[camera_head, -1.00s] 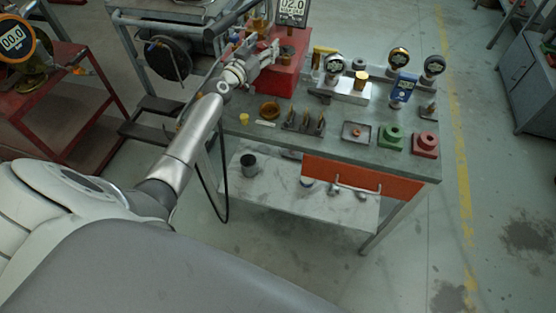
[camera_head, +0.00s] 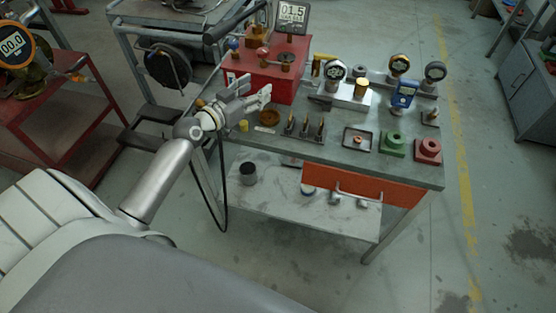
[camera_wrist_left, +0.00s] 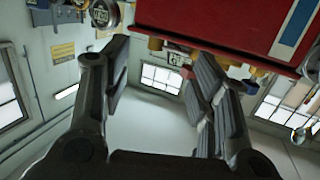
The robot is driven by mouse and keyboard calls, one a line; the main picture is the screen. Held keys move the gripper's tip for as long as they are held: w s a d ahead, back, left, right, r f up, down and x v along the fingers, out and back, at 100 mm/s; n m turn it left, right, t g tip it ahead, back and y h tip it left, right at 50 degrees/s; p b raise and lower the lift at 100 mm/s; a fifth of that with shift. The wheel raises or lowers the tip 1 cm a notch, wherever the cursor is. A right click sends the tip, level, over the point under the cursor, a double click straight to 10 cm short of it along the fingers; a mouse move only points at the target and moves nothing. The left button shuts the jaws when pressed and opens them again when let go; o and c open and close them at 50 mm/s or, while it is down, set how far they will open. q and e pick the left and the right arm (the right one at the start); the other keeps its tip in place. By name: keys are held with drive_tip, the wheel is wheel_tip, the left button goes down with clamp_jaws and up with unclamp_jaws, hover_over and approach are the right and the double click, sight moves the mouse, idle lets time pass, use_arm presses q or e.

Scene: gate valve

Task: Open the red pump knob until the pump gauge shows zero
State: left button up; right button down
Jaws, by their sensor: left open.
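The red pump box (camera_head: 285,84) stands at the back left of the workbench, with a digital gauge (camera_head: 292,16) on top that reads 01.5. My left gripper (camera_head: 257,90) is in front of the box's left part, fingers apart and empty. In the left wrist view the open gripper (camera_wrist_left: 160,60) has the red box beyond its fingers. My right gripper is not in view.
The bench top (camera_head: 330,135) carries a gauge manifold (camera_head: 348,95), a blue meter (camera_head: 404,94), a tray (camera_head: 358,139), and green (camera_head: 393,143) and red (camera_head: 428,150) blocks. A red stand (camera_head: 70,110) is at the left. Floor right of the bench is free.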

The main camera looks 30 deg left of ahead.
use_arm(q)
drive_tip(key=s+d+f+g, duration=0.1)
drive_tip(key=d+f, duration=0.1)
drive_tip(key=s+d+f+m+g+h, duration=0.1)
drive_tip(key=s+d, duration=0.1)
drive_tip(key=d, duration=0.1)
drive_tip(key=s+d+f+h, duration=0.1)
drive_tip(key=d+f, duration=0.1)
drive_tip(key=shift+s+d+f+m+g, duration=0.15)
drive_tip(key=shift+d+f+m+g, duration=0.15)
drive_tip(key=shift+f+m+g, duration=0.1)
drive_tip(key=s+d+f+g, duration=0.3)
drive_tip(key=s+d+f, duration=0.2)
drive_tip(key=s+d, duration=0.1)
drive_tip(key=shift+m, duration=0.4)
drive_tip(key=shift+a, duration=0.1)
